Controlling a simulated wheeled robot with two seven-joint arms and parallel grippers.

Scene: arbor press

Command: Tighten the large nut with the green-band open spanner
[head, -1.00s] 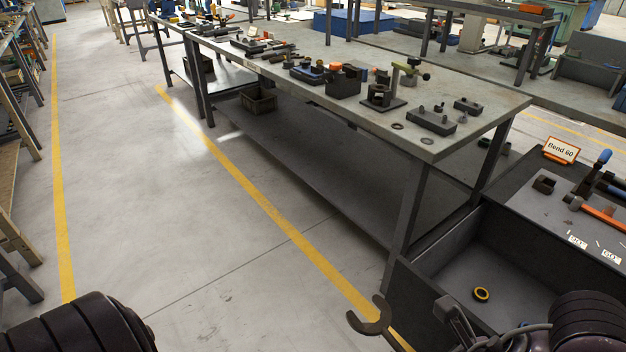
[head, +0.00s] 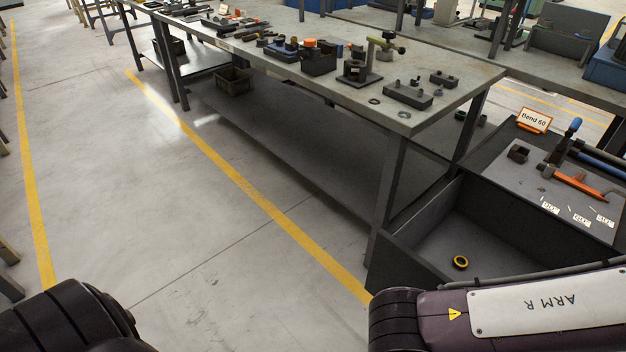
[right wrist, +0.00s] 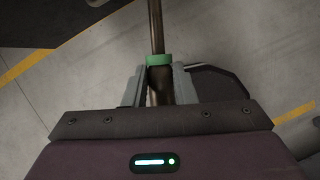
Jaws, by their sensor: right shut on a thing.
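The green-band spanner (right wrist: 155,30) shows in the right wrist view as a dark bronze shaft with a green band. My right gripper (right wrist: 158,82) is shut on its shaft just below the band. The spanner's open jaw end is out of that picture. A block with several upright studs (head: 407,94) sits on the long bench; I cannot tell which part there is the large nut. Only my left arm shows at the lower left, not its gripper.
The long grey bench (head: 459,89) carries a small press (head: 360,72), loose rings and other tools. A dark open bin (head: 480,236) with a yellow-black ring (head: 460,263) stands at the right, beside a "Bend 60" sign (head: 534,120). The floor at left is clear.

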